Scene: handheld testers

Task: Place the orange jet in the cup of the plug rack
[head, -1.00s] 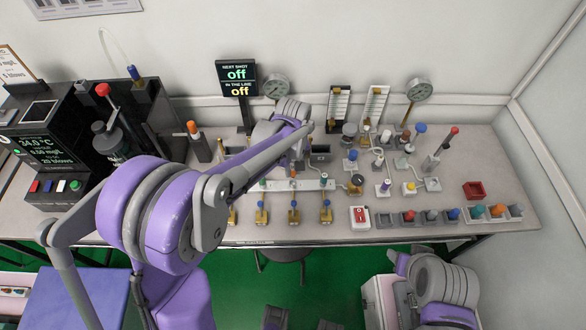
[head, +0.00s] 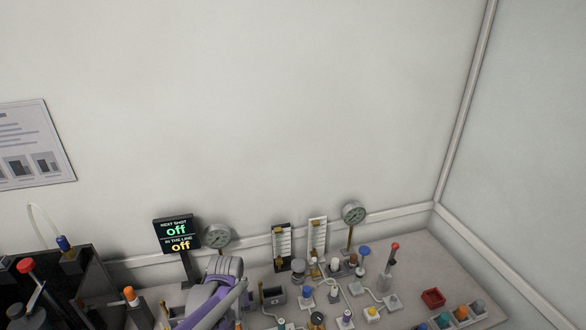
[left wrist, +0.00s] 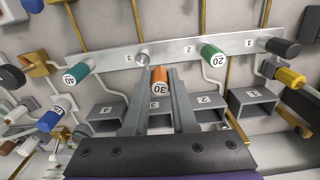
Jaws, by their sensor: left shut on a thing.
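In the left wrist view my left gripper (left wrist: 160,103) is shut on the orange jet (left wrist: 159,82), marked 30. The jet shows in front of the lower edge of a silver bar (left wrist: 178,53); I cannot tell whether it touches the bar. Teal, green and black pieces sit along the bar, with a bare metal fitting (left wrist: 142,60) between teal and green. In the head view the far end of a row of small grey cups (head: 469,314), probably the plug rack, holds teal, orange and grey plugs; the rest is cut off. My right gripper is out of view.
Numbered grey boxes (left wrist: 252,102) stand below the bar.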

